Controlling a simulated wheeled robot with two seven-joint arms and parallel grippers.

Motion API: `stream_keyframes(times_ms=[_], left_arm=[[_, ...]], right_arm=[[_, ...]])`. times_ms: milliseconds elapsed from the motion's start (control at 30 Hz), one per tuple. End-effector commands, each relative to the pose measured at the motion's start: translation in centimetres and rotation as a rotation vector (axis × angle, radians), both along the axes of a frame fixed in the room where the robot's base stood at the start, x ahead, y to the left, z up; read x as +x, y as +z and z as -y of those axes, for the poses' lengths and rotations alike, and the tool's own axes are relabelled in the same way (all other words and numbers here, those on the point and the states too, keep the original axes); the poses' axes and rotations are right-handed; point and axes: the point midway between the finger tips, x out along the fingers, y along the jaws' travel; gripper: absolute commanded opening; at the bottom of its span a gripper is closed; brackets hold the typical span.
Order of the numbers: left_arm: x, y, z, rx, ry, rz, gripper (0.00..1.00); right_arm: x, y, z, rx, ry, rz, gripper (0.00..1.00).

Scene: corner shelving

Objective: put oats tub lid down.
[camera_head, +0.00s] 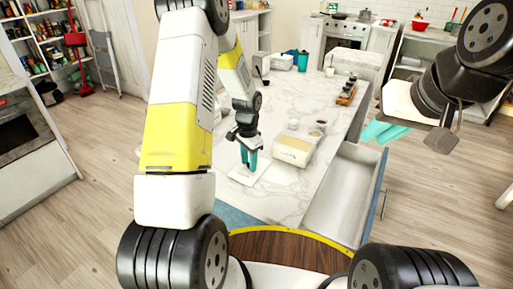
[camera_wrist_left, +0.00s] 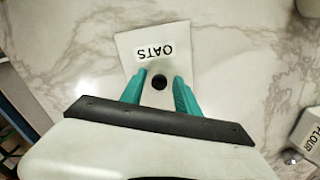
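The oats tub lid (camera_wrist_left: 155,45) is a flat white square with an OATS label and a small black knob (camera_wrist_left: 159,82). It lies flat on the marble counter, and it also shows in the head view (camera_head: 241,178). My left gripper (camera_head: 249,162) points down over the lid. Its teal fingers (camera_wrist_left: 160,90) stand on either side of the knob with gaps between, so it is open. My right gripper (camera_head: 384,132) is at the right, beyond the drawer, with its teal fingers apart and nothing seen between them.
A white labelled box (camera_head: 293,149) stands right of the lid; the left wrist view shows a FLOUR label (camera_wrist_left: 312,146). Small jars and a bowl (camera_head: 321,124) sit behind it. An open, empty drawer (camera_head: 342,190) juts out at the right. Marble near the lid is clear.

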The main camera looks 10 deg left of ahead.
Motion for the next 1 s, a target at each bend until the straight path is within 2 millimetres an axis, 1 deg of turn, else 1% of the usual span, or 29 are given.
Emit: stream_keyframes(times_ms=[300, 367, 433, 567, 800, 900, 1000], left_arm=[[0.0, 0.1, 0.0, 0.0, 0.0, 0.0, 0.42], [0.0, 0.3, 0.0, 0.0, 0.0, 0.0, 0.42], [0.1, 1.0, 0.0, -0.001, 0.0, 0.002, 0.42], [0.1, 3.2, 0.0, 0.0, 0.001, 0.005, 0.42], [0.1, 8.5, 0.0, 0.0, 0.001, 0.006, 0.42], [0.1, 10.2, 0.0, -0.001, 0.001, 0.004, 0.42], [0.1, 11.4, 0.0, -0.001, 0.0, 0.002, 0.42]], right_arm=[[0.0, 0.0, 0.0, 0.0, 0.0, 0.0, 0.2], [0.0, 0.0, 0.0, 0.0, 0.0, 0.0, 0.2], [0.0, 0.0, 0.0, 0.0, 0.0, 0.0, 0.2], [0.0, 0.0, 0.0, 0.0, 0.0, 0.0, 0.2], [0.0, 0.0, 0.0, 0.0, 0.0, 0.0, 0.2], [0.0, 0.0, 0.0, 0.0, 0.0, 0.0, 0.2], [0.0, 0.0, 0.0, 0.0, 0.0, 0.0, 0.2]])
